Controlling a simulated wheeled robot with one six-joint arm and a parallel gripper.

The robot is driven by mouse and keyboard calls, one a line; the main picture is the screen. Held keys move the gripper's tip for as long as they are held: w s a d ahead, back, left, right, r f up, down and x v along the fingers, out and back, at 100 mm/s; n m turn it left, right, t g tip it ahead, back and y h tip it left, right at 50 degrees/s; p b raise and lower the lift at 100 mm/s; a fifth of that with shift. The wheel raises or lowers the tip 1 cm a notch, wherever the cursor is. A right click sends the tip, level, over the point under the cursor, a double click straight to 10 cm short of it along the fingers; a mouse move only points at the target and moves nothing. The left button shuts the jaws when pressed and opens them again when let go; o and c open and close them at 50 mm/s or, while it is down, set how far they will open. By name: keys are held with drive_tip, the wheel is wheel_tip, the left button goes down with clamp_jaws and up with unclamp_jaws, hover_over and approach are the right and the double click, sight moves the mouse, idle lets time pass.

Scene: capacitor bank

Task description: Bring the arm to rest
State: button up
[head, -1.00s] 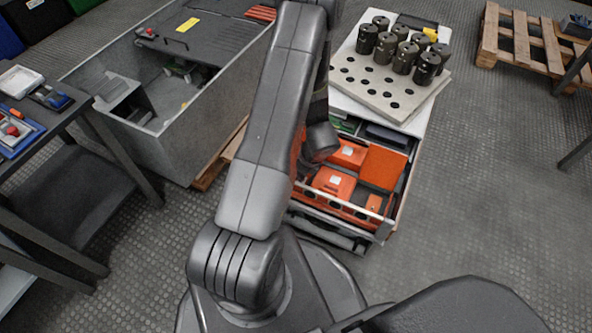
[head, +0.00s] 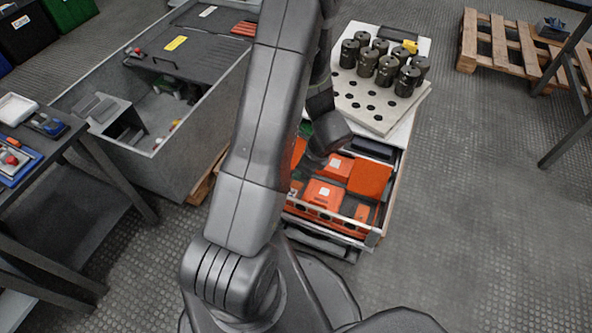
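My arm rises from its base at the bottom of the head view and runs up past the top edge. Its folded wrist part hangs just right of the big upper link, over the open drawer (head: 372,238) of the white cart. My gripper's fingers do not show; the upper link appears to cover that place. I see nothing held.
Orange boxes (head: 370,178) fill the drawer. Dark canisters (head: 388,70) stand on a holed plate (head: 362,115) on the cart. A grey open cabinet (head: 170,165) and a dark bench (head: 85,185) stand left.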

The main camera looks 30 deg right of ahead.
drive_tip(key=shift+s+d+r, duration=0.1)
drive_tip(key=shift+r, duration=0.15)
drive_tip(key=b+x, duration=0.5)
drive_tip(key=x, duration=0.9)
drive_tip(key=shift+r, duration=0.15)
